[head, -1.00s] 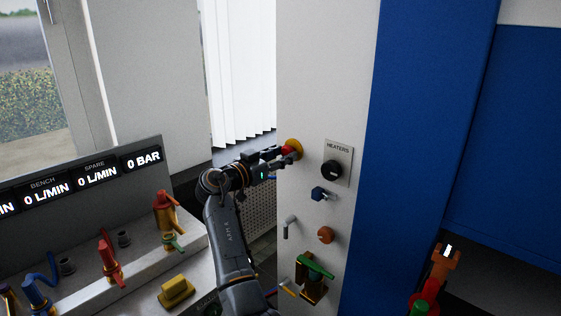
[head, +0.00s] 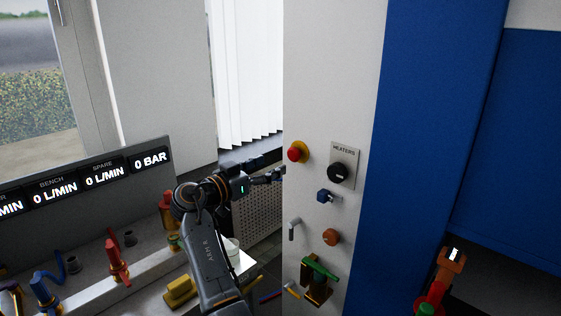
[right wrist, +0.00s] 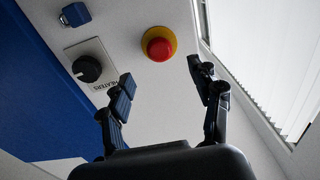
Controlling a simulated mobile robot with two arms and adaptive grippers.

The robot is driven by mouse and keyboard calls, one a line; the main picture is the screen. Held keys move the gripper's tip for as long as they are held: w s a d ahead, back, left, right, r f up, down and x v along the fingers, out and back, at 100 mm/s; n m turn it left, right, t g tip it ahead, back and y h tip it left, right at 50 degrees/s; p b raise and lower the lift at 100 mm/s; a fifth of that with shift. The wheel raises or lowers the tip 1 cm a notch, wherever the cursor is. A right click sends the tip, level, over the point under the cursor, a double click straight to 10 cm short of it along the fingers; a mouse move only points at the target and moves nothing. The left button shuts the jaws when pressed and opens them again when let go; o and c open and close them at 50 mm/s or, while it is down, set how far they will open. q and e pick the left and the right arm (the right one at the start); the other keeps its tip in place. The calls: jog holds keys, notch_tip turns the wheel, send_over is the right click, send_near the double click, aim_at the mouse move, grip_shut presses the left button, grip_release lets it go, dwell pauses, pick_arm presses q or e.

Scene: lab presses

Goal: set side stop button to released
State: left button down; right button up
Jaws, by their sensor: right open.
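The side stop button is a red mushroom button (head: 295,153) on a yellow round base, on the light side face of the press cabinet. In the right wrist view the red button (right wrist: 158,48) sits ahead of the fingertips, roughly between their lines, with its base flat on the panel. My right gripper (head: 278,176) is left of the button and a little below it, apart from it. In the right wrist view its two fingers (right wrist: 161,76) are spread wide with nothing between them. My left gripper is not in view.
A black HEATERS knob (head: 338,176) is right of the button. A bench with coloured taps and a display panel (head: 88,178) stands at the left.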

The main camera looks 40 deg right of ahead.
jog(key=a, duration=0.5)
jog(key=shift+s, duration=0.2)
jog(key=shift+f, duration=0.1)
